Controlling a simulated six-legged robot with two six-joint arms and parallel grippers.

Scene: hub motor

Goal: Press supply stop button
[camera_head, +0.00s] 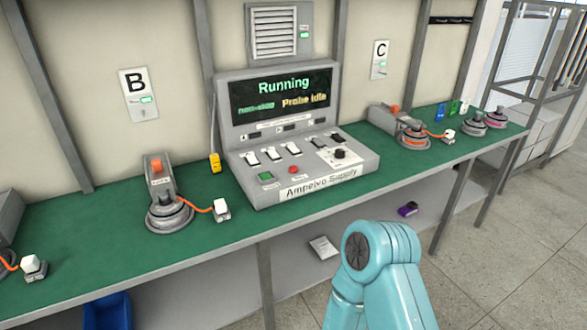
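The grey supply console (300,180), labelled "Ampelvo Supply", stands on the green bench. Its screen (282,95) reads "Running" and "Probe idle", with another small green text that is hard to read. On its sloped panel a red button (293,170) sits to the right of a green square button (265,177); their small labels are too small to read. A row of switches and a black knob (340,153) are above and to the right. A teal arm link of mine shows at the bottom right, below the bench. Neither gripper is in view.
The green bench top (110,225) runs across the view. A hub motor (168,214) with an orange cable stands left of the console, another (412,137) to the right. A yellow item (214,163) is beside the console. A grey shelf lies below.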

